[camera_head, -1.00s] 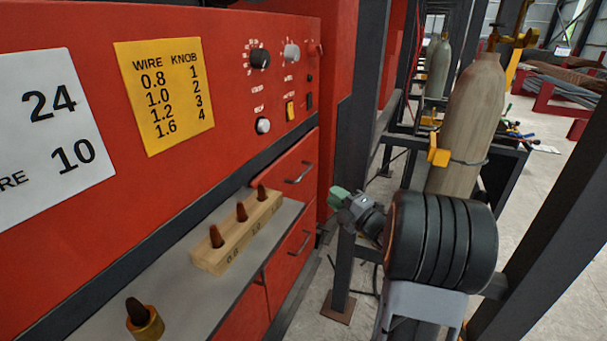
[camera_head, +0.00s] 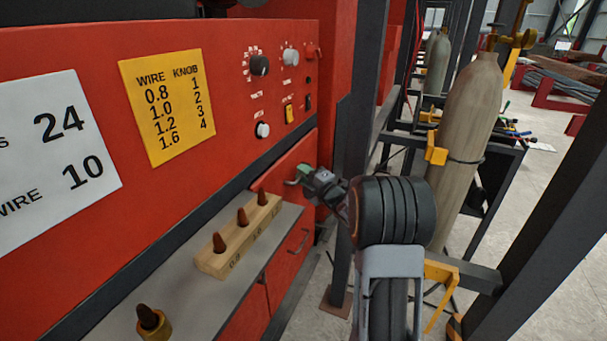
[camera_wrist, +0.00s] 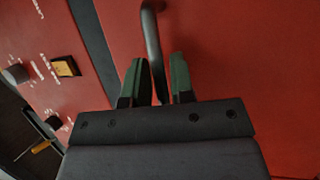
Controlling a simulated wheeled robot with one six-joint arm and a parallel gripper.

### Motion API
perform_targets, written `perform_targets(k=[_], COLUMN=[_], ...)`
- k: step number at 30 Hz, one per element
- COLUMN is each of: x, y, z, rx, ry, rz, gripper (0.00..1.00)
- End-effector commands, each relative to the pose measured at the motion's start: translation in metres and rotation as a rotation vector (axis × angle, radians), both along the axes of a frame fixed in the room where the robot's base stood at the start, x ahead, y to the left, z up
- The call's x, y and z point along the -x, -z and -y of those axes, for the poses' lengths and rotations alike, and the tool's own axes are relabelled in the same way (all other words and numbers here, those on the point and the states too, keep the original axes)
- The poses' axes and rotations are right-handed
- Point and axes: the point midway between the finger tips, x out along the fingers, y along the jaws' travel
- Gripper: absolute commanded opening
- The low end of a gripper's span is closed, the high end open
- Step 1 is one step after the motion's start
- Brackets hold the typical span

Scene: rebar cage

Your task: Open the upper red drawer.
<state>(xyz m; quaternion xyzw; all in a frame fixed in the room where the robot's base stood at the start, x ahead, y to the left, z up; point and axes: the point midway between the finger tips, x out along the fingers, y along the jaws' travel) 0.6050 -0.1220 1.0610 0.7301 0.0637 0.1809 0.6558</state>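The upper red drawer (camera_head: 299,151) is in the red cabinet under the control panel, right of centre in the head view. Its front looks flush with the cabinet. My gripper (camera_head: 298,174) is at this drawer's front and covers its handle in the head view. In the wrist view, the dark bar handle (camera_wrist: 152,35) runs down between the two green fingers of my gripper (camera_wrist: 157,66). The fingers are apart, one on each side of the bar, with narrow gaps showing. Contact with the bar cannot be told.
A lower drawer handle (camera_head: 298,242) is below. A grey shelf (camera_head: 190,285) at the left carries a wooden block (camera_head: 238,237) with several brown tips, and a brass piece (camera_head: 154,325). A dark post (camera_head: 358,100) and a gas cylinder (camera_head: 467,140) stand to the right.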

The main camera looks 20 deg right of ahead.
Motion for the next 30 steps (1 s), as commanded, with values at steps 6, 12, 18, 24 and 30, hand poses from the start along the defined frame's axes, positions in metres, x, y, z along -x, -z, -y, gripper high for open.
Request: perform_targets(k=[6,12,18,24,30], x=[-0.0001,0.0000,0.0001,0.0002,0.0064], y=[0.0003,0.0003,0.0004,0.0005,0.0031], z=[-0.0002,-0.0001,-0.0001,-0.0002,-0.0030], rx=[0.000,0.000,0.000,0.000,0.001], ry=[0.000,0.000,0.000,-0.001,-0.017], rz=[0.000,0.000,-0.001,-0.001,0.000], gripper=[0.23,0.03,0.00,0.00,0.00])
